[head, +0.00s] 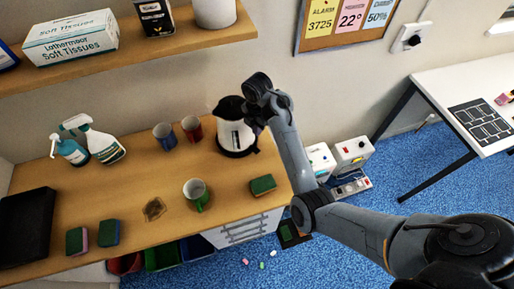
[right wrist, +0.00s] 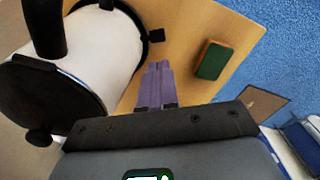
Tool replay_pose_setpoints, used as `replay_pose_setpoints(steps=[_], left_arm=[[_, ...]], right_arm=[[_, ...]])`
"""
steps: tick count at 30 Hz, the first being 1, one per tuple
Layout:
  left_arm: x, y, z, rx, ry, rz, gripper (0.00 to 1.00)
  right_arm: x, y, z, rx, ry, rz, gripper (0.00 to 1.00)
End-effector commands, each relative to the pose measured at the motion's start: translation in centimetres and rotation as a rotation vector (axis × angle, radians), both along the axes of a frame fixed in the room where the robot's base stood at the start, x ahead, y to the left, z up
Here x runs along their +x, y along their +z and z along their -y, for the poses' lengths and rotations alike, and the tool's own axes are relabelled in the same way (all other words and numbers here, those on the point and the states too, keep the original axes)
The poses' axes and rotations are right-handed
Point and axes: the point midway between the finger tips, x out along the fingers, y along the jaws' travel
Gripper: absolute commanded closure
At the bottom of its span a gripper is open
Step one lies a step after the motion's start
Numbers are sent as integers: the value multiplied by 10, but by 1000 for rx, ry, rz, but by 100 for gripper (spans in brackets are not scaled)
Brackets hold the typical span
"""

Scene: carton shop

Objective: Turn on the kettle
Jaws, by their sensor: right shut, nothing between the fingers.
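The kettle (head: 236,138) is white with a black lid, spout and base, and stands upright at the back right of the wooden counter. In the right wrist view the kettle (right wrist: 105,50) fills the left side, and a small black tab (right wrist: 156,35) sticks out at its base. My right gripper (right wrist: 155,72) is shut and empty, its purple fingers beside the kettle body and pointing toward the base and tab. The fingertips look short of the tab; I cannot tell the exact gap. In the head view my right wrist hides part of the kettle's right side. My left gripper is not in view.
A green sponge (head: 263,185) lies in front of the kettle. A green mug (head: 196,193), a red mug (head: 191,128) and a blue mug (head: 165,136) stand to its left. A shelf (head: 130,48) hangs above the counter. Blue floor lies beyond the right edge.

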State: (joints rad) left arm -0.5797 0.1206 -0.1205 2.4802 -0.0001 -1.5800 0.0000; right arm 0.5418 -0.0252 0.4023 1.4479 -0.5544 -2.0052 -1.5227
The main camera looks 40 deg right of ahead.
Motion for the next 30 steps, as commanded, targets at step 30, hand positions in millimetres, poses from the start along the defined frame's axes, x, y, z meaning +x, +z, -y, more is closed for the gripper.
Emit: replay_pose_setpoints(steps=[30], left_arm=[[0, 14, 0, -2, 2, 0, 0]], right_arm=[[0, -121, 0, -1, 0, 1, 100]])
